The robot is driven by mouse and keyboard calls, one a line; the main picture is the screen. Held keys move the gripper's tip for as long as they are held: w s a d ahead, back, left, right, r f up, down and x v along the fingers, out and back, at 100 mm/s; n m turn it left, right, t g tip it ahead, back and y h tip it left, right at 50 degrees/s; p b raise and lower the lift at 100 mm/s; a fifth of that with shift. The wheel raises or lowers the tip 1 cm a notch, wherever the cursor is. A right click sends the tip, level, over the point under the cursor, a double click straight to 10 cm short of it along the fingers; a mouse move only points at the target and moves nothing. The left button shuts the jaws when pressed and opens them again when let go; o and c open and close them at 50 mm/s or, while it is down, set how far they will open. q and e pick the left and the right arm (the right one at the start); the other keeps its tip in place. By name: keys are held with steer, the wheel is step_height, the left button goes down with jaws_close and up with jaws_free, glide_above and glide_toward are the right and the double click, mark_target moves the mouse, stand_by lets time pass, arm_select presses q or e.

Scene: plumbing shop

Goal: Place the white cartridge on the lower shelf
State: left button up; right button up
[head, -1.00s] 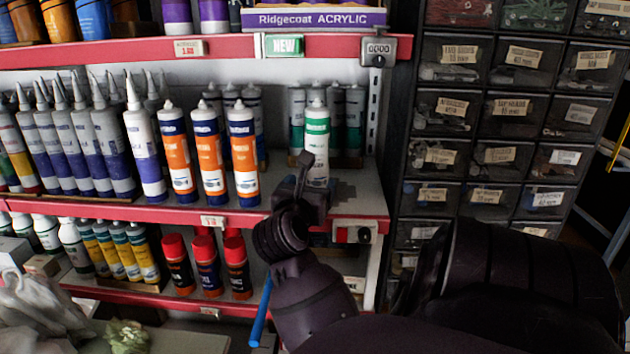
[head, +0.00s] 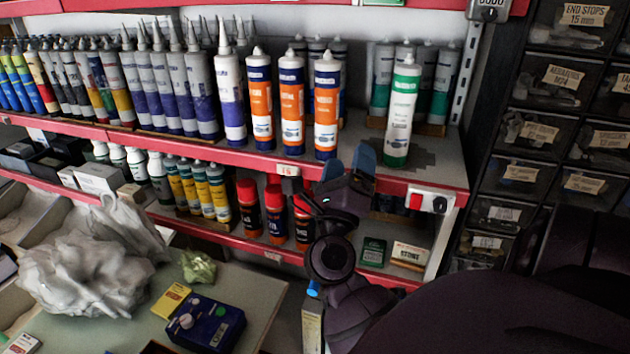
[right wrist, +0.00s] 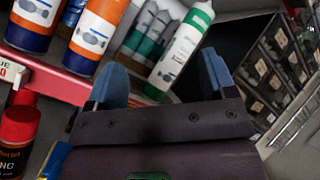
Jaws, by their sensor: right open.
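The white cartridge (head: 401,110) with green bands stands upright near the right front edge of the upper visible shelf (head: 445,168). It also shows in the right wrist view (right wrist: 183,45), beyond the fingers and apart from them. My right gripper (head: 347,166) is open and empty, its blue fingertips left of the cartridge's base at the shelf's front edge. The fingertips spread wide in the right wrist view (right wrist: 163,75). The lower shelf (head: 385,275) runs beneath, partly hidden by my right arm. My left gripper is not in view.
Orange-and-blue cartridges (head: 293,103) stand left of the white one, and darker green ones (head: 437,88) behind it. Red-capped cans (head: 275,213) and a small green box (head: 373,251) sit on the lower shelf. Drawers (head: 530,130) rise at the right.

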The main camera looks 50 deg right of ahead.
steer(key=w+a+f+n+t+y, duration=0.2)
steer(key=a+f+n+t+y, duration=0.35)
steer(key=f+n+y, duration=0.7)
steer(key=w+a+f+n+t+y, duration=0.35)
steer(key=a+f+n+y, duration=0.35)
steer(key=n, duration=1.1)
steer(key=s+a+f+n+g+y, duration=0.1)
steer(key=s+f+n+g, duration=0.3)
steer(key=f, duration=0.5)
steer(key=s+a+f+n+g+y, duration=0.1)
steer(key=s+a+f+n+g, duration=0.1)
steer(key=s+f+n+g, duration=0.2)
step_height(320, 180, down, 7)
steer(key=s+n, duration=0.1)
steer(key=s, duration=0.2)
steer(key=shift+r, duration=0.2)
steer(key=shift+n, duration=0.25)
